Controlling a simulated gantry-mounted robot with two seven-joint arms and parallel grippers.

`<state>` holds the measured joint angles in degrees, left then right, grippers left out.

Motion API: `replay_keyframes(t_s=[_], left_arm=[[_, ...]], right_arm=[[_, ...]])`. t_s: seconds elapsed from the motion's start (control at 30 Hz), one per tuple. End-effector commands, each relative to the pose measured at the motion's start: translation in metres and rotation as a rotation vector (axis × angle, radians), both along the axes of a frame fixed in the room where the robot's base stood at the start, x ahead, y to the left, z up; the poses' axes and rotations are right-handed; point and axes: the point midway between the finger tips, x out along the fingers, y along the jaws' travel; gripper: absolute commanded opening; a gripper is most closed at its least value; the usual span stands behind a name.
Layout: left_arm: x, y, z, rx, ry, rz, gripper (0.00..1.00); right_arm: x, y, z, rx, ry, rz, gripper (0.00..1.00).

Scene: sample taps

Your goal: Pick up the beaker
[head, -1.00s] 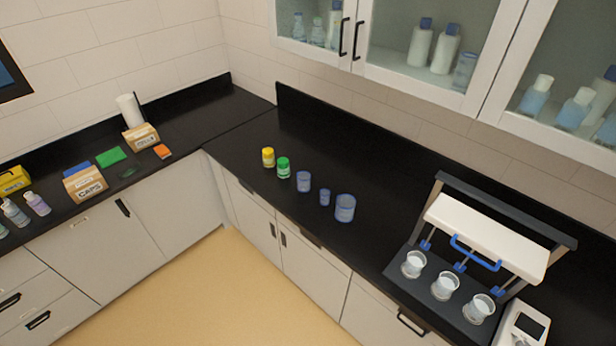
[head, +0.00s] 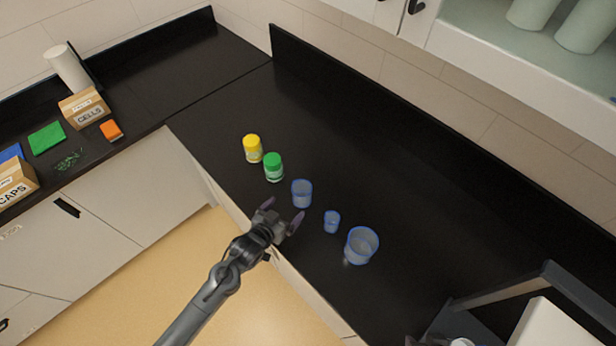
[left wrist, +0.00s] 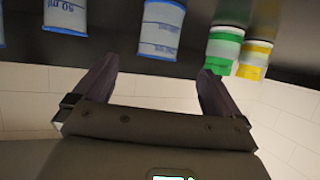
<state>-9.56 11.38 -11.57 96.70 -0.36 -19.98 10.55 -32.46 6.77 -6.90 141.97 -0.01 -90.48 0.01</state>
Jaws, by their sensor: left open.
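Three clear, blue-rimmed beakers stand upright in a row on the black counter: a medium one (head: 302,193), a small one (head: 332,222) and a larger one (head: 362,246). Which one the task means cannot be told. My left gripper (head: 282,213) is open and empty, at the counter's front edge, just short of the medium beaker. In the left wrist view, the medium beaker (left wrist: 160,28) lies ahead of the open fingers (left wrist: 157,72), not between them. The small beaker (left wrist: 66,16), marked "50 ml", is to its left. My right gripper is not in view.
A green-capped jar (head: 273,168) and a yellow-capped jar (head: 253,149) stand close beside the medium beaker. A dark stand frame (head: 500,290) is at lower right. Cardboard boxes (head: 83,107) sit on the left counter. The counter behind the beakers is clear.

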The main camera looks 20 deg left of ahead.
Motion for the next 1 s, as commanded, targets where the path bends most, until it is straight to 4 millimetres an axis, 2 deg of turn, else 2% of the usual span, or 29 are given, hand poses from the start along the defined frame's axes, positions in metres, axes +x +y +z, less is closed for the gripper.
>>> replay_keyframes(t_s=[0.03,0.23,0.5,0.77,1.0], left_arm=[[0.006,0.0,-0.001,0.001,-0.014,-0.002,0.98],[0.03,-0.001,0.003,0.002,-0.042,-0.002,0.98],[0.062,-0.006,-0.008,0.003,-0.042,-0.001,0.98],[0.074,-0.008,-0.012,0.003,-0.041,-0.001,0.98],[0.098,-0.012,-0.019,0.002,-0.041,-0.002,0.98]], right_arm=[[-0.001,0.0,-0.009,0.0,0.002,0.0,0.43],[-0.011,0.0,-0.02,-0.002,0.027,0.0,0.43],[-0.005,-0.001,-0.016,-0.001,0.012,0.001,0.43],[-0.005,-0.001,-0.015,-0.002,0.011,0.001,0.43],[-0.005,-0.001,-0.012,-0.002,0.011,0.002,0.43]])
